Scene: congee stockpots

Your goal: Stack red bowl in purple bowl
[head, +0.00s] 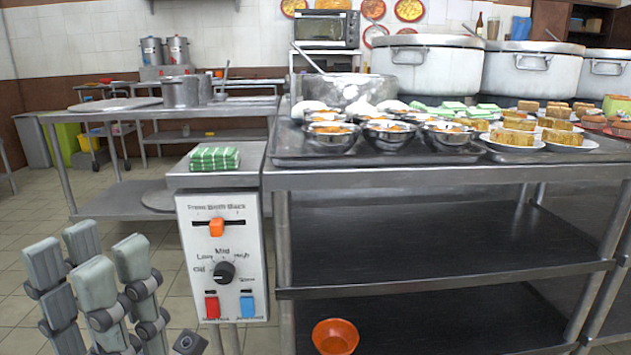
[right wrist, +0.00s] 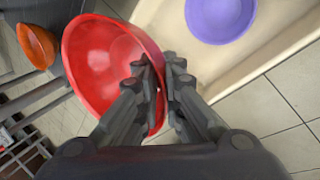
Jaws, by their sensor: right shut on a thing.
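The red bowl (right wrist: 98,55) is in the right wrist view, tilted, its inside facing the camera. My right gripper (right wrist: 162,68) is shut on its rim at the right side. The purple bowl (right wrist: 220,14) rests on a cream surface at the top of that view, apart from the red bowl and to its upper right; its top edge is cut off. Neither of these two bowls shows in the head view. My left gripper (head: 92,270) is at the lower left of the head view, its fingers spread, open and empty.
An orange bowl (right wrist: 36,45) lies at the upper left in the right wrist view; an orange bowl (head: 335,337) also shows low in the head view. The cream surface (right wrist: 262,52) around the purple bowl looks clear. A steel table (head: 450,178) carries filled bowls and plates.

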